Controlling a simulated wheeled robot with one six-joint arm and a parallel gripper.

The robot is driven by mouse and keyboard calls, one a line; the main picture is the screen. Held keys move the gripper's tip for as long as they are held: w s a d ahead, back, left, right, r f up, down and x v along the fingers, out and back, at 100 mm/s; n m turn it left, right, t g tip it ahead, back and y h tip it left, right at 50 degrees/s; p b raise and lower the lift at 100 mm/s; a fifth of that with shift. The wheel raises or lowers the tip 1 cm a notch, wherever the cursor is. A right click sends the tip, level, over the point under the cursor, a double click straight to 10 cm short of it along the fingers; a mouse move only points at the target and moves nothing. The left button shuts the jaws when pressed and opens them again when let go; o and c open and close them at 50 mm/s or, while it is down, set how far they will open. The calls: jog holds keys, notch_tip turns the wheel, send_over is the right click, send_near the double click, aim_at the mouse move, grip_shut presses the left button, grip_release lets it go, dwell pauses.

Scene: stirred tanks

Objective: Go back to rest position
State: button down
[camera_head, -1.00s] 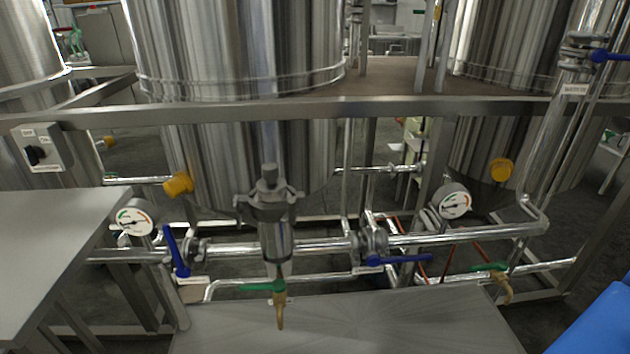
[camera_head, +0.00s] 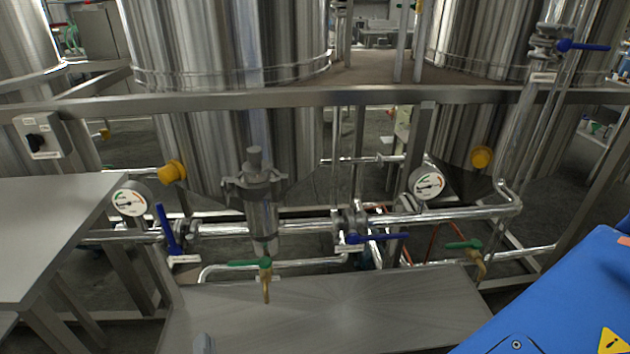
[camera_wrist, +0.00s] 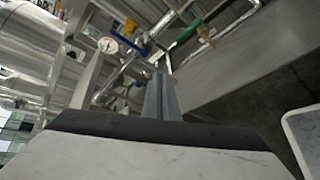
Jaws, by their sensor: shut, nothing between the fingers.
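My gripper shows in the wrist view (camera_wrist: 161,88), its two grey fingers pressed together with nothing between them. It is clear of the pipework, which lies beyond it. In the head view a small grey tip (camera_head: 203,344) shows at the bottom edge, over the low metal surface; I cannot tell whether it is my gripper. The rest position itself is not marked in either view.
A pipe run carries a filter housing (camera_head: 258,200), an upright blue handle (camera_head: 166,230), a level blue handle (camera_head: 377,238), green-handled taps and gauges (camera_head: 428,186). Steel tanks (camera_head: 225,45) stand behind. A table (camera_head: 50,225) is at left; a low metal surface (camera_head: 330,305) lies in front.

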jog(key=w+d+f+m+g+h, duration=0.25)
jog(key=w+d+m+h, duration=0.65)
jog(key=w+d, duration=0.9)
jog(key=s+d+m+g+y, duration=0.1)
jog(key=s+d+m+g, duration=0.1)
jog(key=d+m, duration=0.8)
jog(key=s+d+m+g+y, duration=0.2)
jog(key=d+m, duration=0.7)
jog(key=d, duration=0.7)
jog(key=shift+s+d+m+g, duration=0.25)
jog(key=shift+s+m+g, duration=0.15)
jog(key=shift+s+g, duration=0.25)
jog(key=shift+a+f, duration=0.1)
jog(key=shift+a, duration=0.05)
